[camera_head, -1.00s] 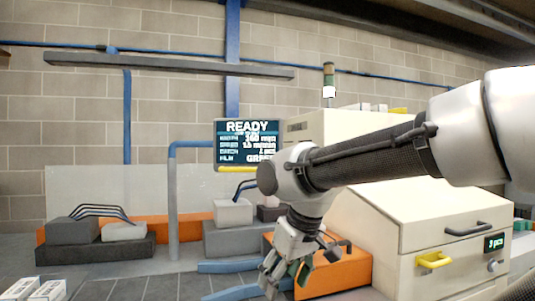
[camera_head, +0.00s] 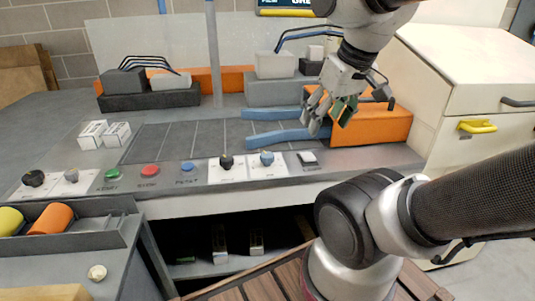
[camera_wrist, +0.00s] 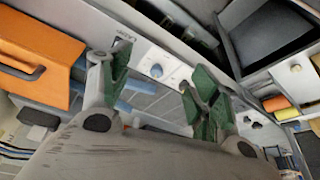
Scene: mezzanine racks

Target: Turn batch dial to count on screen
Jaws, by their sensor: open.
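My gripper (camera_head: 325,112) is open and empty above the right part of the bench, near the orange block, apart from the control strip. In the wrist view its fingers with green pads (camera_wrist: 160,80) are spread, and small knobs show beyond them. On the strip are a black dial (camera_head: 226,161) and a blue-grey dial (camera_head: 267,158) on white plates. Two more knobs, black (camera_head: 33,178) and grey (camera_head: 71,175), sit at the far left. The labels are too small to read, so I cannot tell which is the batch dial. Only the screen's bottom edge (camera_head: 287,12) shows.
Green (camera_head: 112,174) and red (camera_head: 149,170) buttons and a blue knob (camera_head: 188,168) sit on the strip, with a switch (camera_head: 307,158) at right. An orange block (camera_head: 375,120) and a cabinet with a yellow handle (camera_head: 477,126) stand right. A tray (camera_head: 100,235) holds coloured rolls.

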